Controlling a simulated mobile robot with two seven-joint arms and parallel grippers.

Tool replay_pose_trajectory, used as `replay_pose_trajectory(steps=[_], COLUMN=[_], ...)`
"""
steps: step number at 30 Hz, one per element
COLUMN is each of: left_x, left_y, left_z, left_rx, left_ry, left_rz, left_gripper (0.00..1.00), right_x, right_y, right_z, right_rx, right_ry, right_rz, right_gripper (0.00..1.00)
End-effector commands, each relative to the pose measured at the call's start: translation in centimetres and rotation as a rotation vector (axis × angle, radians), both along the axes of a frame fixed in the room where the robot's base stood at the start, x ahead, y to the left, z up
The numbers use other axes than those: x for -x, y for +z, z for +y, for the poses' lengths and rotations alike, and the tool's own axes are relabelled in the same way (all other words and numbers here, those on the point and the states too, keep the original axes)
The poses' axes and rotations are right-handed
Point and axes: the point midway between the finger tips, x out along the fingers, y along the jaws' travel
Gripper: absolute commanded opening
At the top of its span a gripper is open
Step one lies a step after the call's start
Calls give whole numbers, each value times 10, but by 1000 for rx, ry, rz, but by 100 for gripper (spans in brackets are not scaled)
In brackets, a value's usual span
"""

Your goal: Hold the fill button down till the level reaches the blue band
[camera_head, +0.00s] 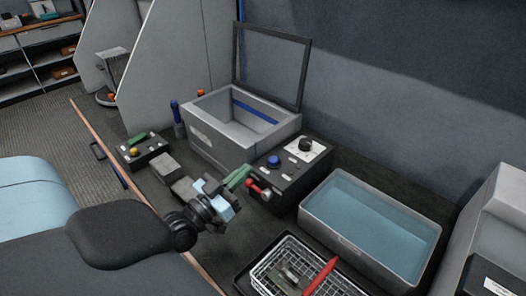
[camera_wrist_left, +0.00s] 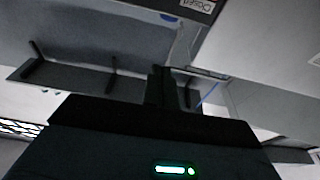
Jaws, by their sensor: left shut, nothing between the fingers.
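A grey open-topped tank (camera_head: 205,140) stands on the bench with a blue band (camera_head: 254,112) on its inner wall. I see no liquid in it; its floor is partly hidden. Right of it is a dark control box (camera_head: 283,190) with a blue button (camera_head: 273,161), a black knob (camera_head: 306,145) and a red lever (camera_head: 262,188). I cannot read which control is the fill button. My left gripper (camera_head: 230,201) is shut and empty, just left of the control box's front, apart from the blue button. My right gripper is not in view.
A wire basket with a red handle (camera_head: 320,276) is in front. A small box with buttons (camera_head: 143,151) is at left. A framed panel (camera_head: 272,66) stands upright behind the tank.

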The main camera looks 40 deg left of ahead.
Motion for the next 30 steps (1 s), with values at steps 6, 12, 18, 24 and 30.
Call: replay_pose_trajectory(steps=[6,12,18,24,30], left_x=[4,5,5,-6,-36], left_y=[5,4,4,7,15], left_z=[-2,-2,-2,-2,-4], left_rx=[15,17,17,18,19], left_ry=[8,9,8,9,9], left_rz=[10,15,15,12,10], left_gripper=[0,0,0,0,0], right_x=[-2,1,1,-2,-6], right_y=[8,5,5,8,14], right_z=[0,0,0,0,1], right_rx=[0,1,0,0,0], right_ry=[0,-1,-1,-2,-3], right_rz=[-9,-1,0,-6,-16], right_gripper=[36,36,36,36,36])
